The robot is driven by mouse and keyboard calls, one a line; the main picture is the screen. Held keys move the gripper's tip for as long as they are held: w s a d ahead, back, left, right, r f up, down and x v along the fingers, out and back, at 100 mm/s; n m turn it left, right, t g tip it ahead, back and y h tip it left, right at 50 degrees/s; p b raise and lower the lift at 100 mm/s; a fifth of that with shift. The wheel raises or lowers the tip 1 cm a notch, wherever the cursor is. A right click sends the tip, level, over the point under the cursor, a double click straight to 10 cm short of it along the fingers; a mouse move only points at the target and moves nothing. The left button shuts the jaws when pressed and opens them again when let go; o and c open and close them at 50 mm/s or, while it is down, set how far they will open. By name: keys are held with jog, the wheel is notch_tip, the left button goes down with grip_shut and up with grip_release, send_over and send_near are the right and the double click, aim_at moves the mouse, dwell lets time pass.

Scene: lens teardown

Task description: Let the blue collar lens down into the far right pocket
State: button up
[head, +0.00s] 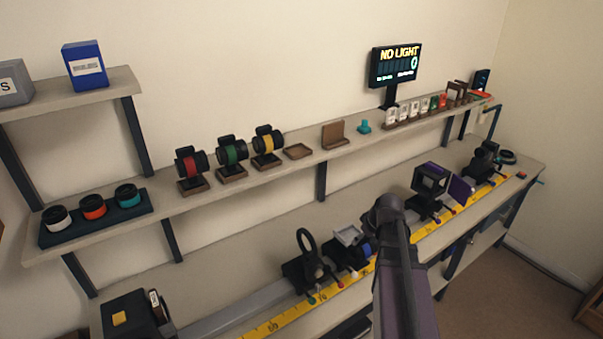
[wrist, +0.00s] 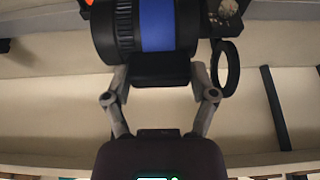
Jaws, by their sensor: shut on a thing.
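The blue collar lens (wrist: 157,25) fills the top of the wrist view, a black ribbed barrel with a blue band, lying sideways. My gripper (wrist: 161,76) is shut on its black lower part, one finger on each side. In the head view my arm hides the gripper; a bit of blue beside the arm may be this lens, but I cannot tell. A dark tray (head: 148,206) on the left shelf holds white (head: 57,218), orange (head: 92,207) and teal (head: 128,195) collared lenses. I cannot make out an empty pocket in it.
A black ring on a stand (head: 307,243) is on the bench rail; it also shows right of the lens in the wrist view (wrist: 226,68). A yellow ruler (head: 262,329) runs along the rail. Lenses on wooden cradles (head: 232,174) and an empty cradle (head: 297,152) line the shelf.

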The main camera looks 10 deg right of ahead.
jog(key=shift+r+p, duration=1.15)
jog(key=shift+r, duration=0.25)
jog(key=w+d+f+b, duration=0.1)
jog(key=w+d, duration=0.1)
jog(key=w, duration=1.1)
jog(key=shift+d+f, duration=0.2)
jog(key=shift+d, duration=0.05)
jog(key=shift+w, duration=0.1)
jog(key=shift+w+d+f+b, duration=0.15)
jog(key=shift+w+f+b, duration=0.5)
jog(key=shift+f+b, duration=0.25)
jog(key=shift+w+d+f+b, duration=0.1)
jog(key=shift+w+f+b, duration=0.65)
jog(key=shift+b, duration=0.25)
jog(key=shift+s+f, duration=0.1)
jog(key=shift+f, duration=0.1)
